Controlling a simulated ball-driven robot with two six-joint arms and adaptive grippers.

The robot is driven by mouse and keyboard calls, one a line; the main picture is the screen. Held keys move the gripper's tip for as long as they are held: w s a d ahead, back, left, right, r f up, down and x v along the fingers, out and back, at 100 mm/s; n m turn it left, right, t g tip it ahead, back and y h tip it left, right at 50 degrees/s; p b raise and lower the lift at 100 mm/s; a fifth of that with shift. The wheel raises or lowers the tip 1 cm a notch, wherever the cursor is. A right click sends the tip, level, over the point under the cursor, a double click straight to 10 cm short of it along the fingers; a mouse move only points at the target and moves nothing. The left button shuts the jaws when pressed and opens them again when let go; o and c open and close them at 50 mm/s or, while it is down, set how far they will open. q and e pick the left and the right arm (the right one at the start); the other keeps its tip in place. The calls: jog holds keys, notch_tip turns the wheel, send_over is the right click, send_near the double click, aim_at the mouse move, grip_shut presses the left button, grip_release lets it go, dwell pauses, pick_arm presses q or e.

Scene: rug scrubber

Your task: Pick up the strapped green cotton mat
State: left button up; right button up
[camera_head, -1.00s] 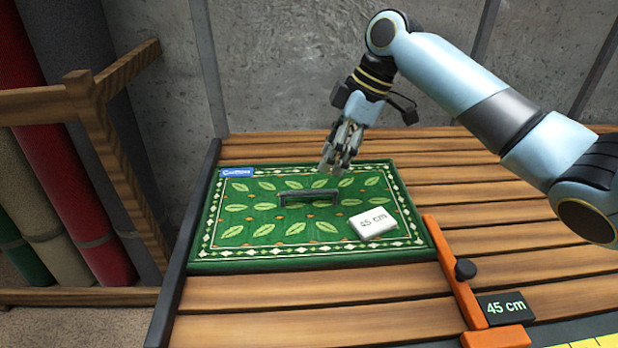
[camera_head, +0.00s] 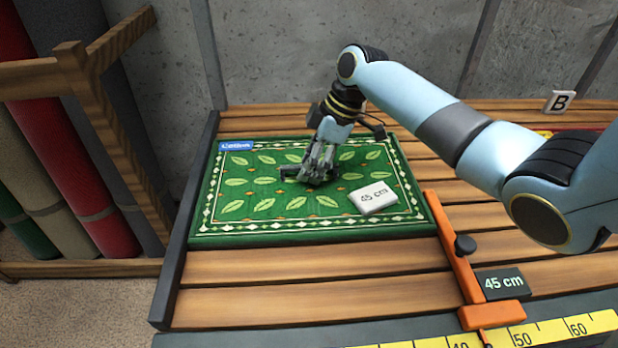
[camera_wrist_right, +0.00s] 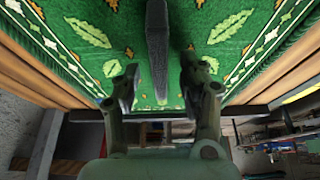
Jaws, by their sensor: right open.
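The green mat (camera_head: 240,215) lies flat on the slatted wooden bench, with a leaf pattern, a white patterned border and a blue label at its far left corner. A dark strap handle (camera_head: 287,172) stands at its middle, mostly hidden behind my right gripper (camera_head: 318,178). In the right wrist view the strap (camera_wrist_right: 157,45) runs between the two fingers of the open right gripper (camera_wrist_right: 160,75), with a gap showing on both sides. The mat's leaves (camera_wrist_right: 88,32) fill the upper part of that view. My left gripper is not in view.
An orange stop (camera_head: 450,245) with a black knob stands right of the mat, above a yellow ruler (camera_head: 580,327). Rolled rugs (camera_head: 85,180) stand in a wooden rack at left.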

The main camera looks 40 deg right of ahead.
jog(key=shift+f, duration=0.25)
dwell(0.6)
grip_shut()
dwell(0.3)
